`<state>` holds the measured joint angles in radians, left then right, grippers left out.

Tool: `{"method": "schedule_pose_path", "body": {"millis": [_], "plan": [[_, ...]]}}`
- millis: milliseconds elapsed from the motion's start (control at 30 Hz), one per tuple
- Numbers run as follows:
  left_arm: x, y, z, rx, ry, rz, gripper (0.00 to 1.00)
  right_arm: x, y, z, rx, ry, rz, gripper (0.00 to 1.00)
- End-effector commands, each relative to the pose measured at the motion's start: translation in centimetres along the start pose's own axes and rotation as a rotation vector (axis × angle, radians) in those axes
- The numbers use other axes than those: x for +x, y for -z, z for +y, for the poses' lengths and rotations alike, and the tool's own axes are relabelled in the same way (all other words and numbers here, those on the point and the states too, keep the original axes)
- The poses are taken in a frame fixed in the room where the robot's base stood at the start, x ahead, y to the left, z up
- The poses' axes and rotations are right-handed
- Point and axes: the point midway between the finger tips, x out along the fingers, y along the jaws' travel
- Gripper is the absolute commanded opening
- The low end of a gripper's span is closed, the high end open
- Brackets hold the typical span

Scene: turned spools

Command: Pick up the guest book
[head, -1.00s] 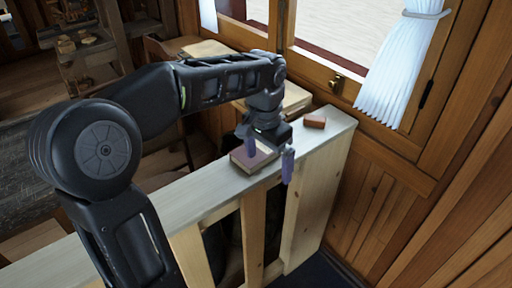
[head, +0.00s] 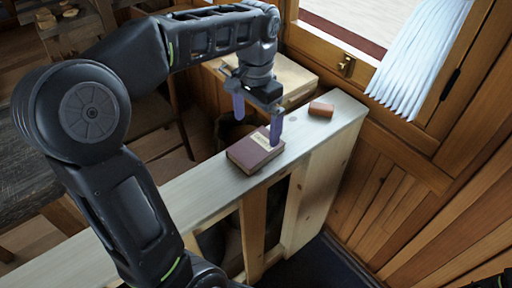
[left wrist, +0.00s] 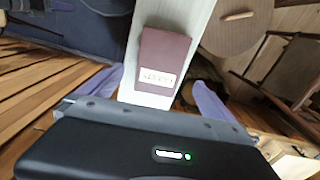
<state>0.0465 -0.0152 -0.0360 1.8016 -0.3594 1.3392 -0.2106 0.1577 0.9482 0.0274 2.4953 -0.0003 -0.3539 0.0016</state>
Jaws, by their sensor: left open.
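The guest book (head: 250,154) is a small dark maroon book with a pale label. It lies flat on top of a pale wooden ledge (head: 190,196). In the left wrist view the book (left wrist: 163,50) lies ahead, its label towards the gripper. My left gripper (head: 257,117) is open and empty, with purple fingers. In the head view one finger overlaps the book's far edge; I cannot tell whether it touches. My right gripper is not in view.
A small reddish-brown block (head: 321,110) sits on the ledge right of the book. The wooden wall and window with a white curtain (head: 425,55) stand at the right. A light wooden table (head: 290,78) is behind the ledge.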

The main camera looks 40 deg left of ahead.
Motion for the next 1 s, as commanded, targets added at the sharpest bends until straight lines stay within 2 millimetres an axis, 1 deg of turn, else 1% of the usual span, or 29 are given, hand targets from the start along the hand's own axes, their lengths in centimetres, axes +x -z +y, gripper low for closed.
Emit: {"method": "schedule_pose_path", "body": {"millis": [100, 200, 467, 567, 667, 833, 900, 1000], "plan": [[1.4, -0.1, 0.0, 0.000, -0.001, -0.004, 1.00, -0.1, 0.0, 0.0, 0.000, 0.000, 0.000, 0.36], [2.0, -0.1, 0.0, 0.000, 0.000, -0.002, 1.00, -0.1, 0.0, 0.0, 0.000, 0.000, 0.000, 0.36], [2.1, -0.1, 0.0, 0.000, 0.000, -0.002, 1.00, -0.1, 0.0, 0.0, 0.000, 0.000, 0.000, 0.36], [2.5, -0.1, 0.0, 0.000, -0.001, -0.003, 1.00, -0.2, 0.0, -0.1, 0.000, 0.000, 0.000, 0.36], [3.6, -0.1, 0.0, 0.000, -0.001, -0.005, 1.00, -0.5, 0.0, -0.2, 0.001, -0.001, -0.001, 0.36], [6.2, -0.1, -0.1, 0.001, -0.002, -0.005, 1.00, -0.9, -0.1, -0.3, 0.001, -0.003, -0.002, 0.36], [6.9, -0.1, -0.1, 0.000, -0.001, -0.003, 1.00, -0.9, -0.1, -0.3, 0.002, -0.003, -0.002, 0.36], [7.2, 0.0, -0.1, 0.000, -0.001, -0.001, 1.00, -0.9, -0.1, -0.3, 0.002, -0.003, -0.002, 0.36]]}}
